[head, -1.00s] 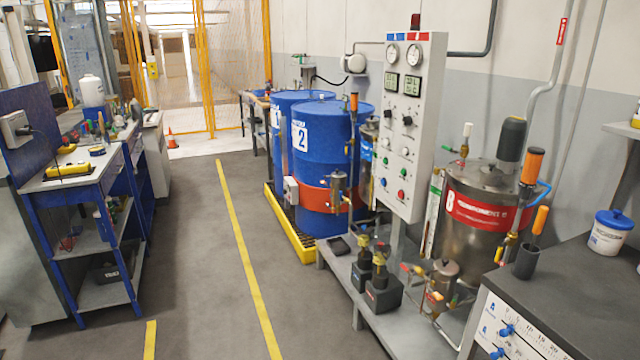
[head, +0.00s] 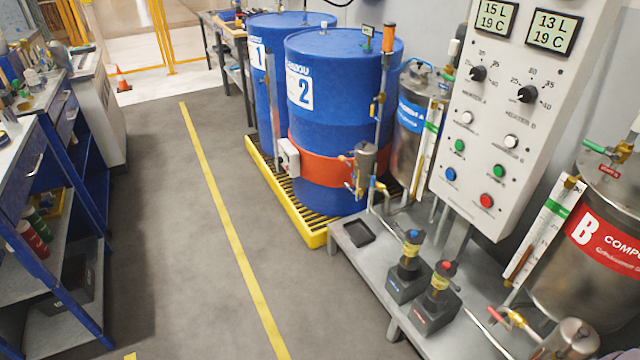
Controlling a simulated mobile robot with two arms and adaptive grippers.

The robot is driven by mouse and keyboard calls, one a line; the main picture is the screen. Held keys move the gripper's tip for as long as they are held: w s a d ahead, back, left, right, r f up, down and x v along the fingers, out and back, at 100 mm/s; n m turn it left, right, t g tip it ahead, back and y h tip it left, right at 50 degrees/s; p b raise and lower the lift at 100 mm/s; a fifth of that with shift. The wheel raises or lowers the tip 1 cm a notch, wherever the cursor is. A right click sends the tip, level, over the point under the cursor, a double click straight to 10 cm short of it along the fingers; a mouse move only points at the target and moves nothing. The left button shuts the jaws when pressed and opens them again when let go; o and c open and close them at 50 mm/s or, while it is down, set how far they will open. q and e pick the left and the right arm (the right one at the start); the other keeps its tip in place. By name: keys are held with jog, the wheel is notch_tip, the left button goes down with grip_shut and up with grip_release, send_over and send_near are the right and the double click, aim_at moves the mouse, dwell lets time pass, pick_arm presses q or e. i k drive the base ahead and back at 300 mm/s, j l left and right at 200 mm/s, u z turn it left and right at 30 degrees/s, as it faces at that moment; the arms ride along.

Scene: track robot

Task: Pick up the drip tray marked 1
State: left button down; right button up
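A small dark shallow tray (head: 352,232) lies flat on the left end of the low grey metal platform (head: 378,260), just right of the yellow pallet. No number can be read on it, so I cannot tell whether it is the drip tray marked 1. A thin tap or valve hangs near and above it. Neither of my grippers shows in the head view.
Blue drums marked 1 (head: 262,90) and 2 (head: 325,110) stand on a yellow grated pallet (head: 290,205). Two dark pump units (head: 409,280) (head: 436,300) stand on the platform below a control panel (head: 500,130). A blue workbench (head: 75,170) stands left. Grey floor (head: 200,260) between is clear.

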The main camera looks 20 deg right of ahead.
aim_at(359, 233)
jog(key=i+z, duration=0.2)
jog(key=i, duration=0.3)
jog(key=i+j+z, duration=0.2)
jog(key=i, duration=0.25)
jog(key=i+j+z, duration=0.2)
jog(key=i, duration=0.3)
jog(key=i+j+z, duration=0.2)
jog(key=i, duration=0.25)
jog(key=j, duration=0.1)
